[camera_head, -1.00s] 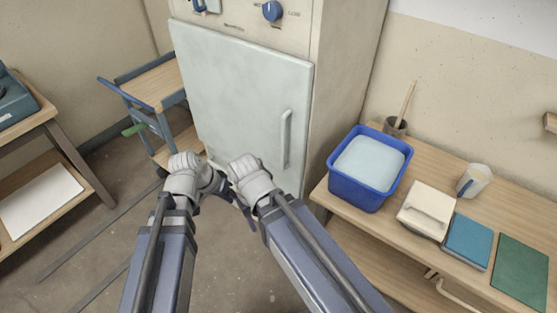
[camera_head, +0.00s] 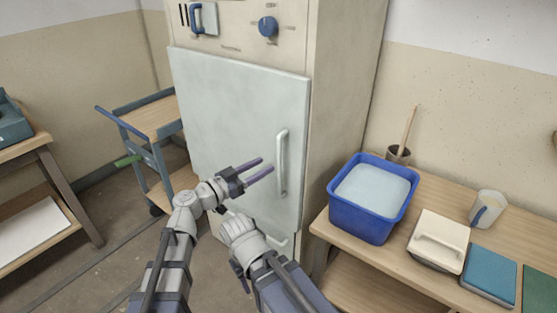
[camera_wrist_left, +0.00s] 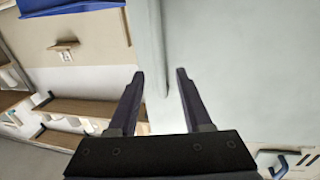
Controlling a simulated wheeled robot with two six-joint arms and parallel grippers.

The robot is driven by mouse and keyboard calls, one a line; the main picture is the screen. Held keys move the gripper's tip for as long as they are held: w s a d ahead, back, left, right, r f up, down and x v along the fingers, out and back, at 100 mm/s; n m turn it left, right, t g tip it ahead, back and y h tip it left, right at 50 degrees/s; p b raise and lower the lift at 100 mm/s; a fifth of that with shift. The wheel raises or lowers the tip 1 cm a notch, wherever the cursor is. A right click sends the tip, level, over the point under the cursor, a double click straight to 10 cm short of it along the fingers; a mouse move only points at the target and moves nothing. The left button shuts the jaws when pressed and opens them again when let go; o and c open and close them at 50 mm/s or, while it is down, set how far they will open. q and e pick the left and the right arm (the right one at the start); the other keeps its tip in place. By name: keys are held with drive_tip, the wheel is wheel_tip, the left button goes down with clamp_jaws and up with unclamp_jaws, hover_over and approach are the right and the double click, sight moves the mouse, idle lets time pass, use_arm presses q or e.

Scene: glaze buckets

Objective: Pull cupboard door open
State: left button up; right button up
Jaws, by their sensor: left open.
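The cupboard door (camera_head: 235,115) is a pale grey-green panel on a beige cabinet, and it looks closed. Its upright handle (camera_head: 282,163) is on the right side of the door. My left gripper (camera_head: 267,167) is open, with its two dark fingers pointing at the handle from the left, apparently a little short of it. In the left wrist view the handle (camera_wrist_left: 157,50) runs upright ahead of and between the open fingers (camera_wrist_left: 160,74), with nothing gripped. My right wrist shows low in the head view, but its fingers are not clear.
A blue tub (camera_head: 366,215) stands on the wooden bench (camera_head: 455,185) at right, near a white mug (camera_head: 487,209) and a lidded box (camera_head: 438,240). A blue cart (camera_head: 150,112) stands left of the cabinet. A knob (camera_head: 268,27) is above the door.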

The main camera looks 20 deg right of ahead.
use_arm(q)
drive_tip(key=x, duration=0.7)
drive_tip(key=shift+d, duration=0.1)
drive_tip(key=shift+c, duration=0.4)
clamp_jaws()
idle(0.9)
